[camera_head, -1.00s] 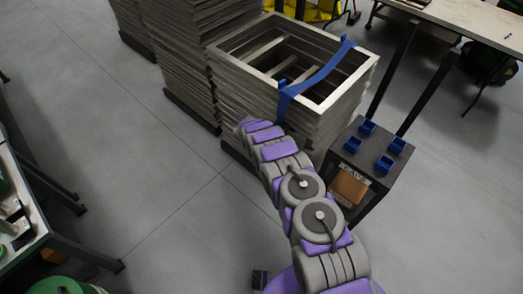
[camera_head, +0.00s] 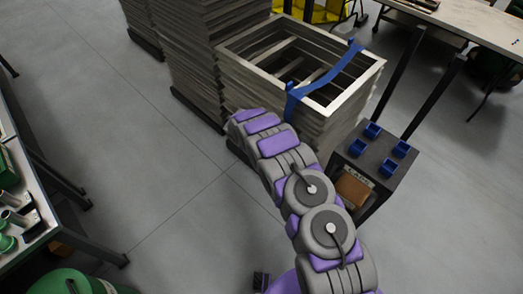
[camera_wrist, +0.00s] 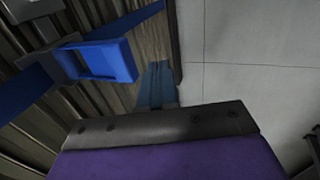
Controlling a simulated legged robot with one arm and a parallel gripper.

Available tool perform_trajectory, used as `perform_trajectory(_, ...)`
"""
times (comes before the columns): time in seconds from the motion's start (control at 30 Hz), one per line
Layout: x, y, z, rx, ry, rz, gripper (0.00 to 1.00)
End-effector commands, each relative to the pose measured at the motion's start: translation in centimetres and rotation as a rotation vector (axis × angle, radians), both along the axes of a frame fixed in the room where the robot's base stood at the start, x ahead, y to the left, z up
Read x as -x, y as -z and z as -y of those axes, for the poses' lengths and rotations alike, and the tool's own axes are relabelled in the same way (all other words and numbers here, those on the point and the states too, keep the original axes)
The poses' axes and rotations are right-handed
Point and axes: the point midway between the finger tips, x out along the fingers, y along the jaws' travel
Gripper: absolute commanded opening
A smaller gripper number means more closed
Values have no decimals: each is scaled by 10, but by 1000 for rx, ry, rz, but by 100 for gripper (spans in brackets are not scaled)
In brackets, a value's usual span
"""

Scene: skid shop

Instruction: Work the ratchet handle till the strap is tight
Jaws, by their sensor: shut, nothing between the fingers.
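The blue strap (camera_head: 328,75) runs across the open top of a stack of wooden frames (camera_head: 275,82) and down its near side. In the wrist view the ratchet's blue handle (camera_wrist: 106,60) stands out at the upper left, with the strap (camera_wrist: 25,93) leading off to the lower left. A blue strip (camera_wrist: 157,84) hangs over the wood beside it. My gripper (camera_wrist: 160,122) shows at the bottom of the wrist view, shut and empty, below and apart from the handle. In the head view its tip is hidden behind my arm.
Taller stacks (camera_head: 190,55) stand left of the strapped one. A dark cart (camera_head: 372,158) with blue bins is close on the right. A workbench (camera_head: 35,225) stands at the left, a table (camera_head: 470,22) at the back right.

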Motion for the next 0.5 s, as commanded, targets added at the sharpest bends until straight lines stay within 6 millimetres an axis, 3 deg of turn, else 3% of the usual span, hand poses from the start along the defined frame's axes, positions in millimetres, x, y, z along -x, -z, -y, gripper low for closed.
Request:
perform_trajectory(0.2, 14, -22, -12, 2, -2, -1, 0)
perform_trajectory(0.5, 18, -28, -16, 0, -1, 1, 0)
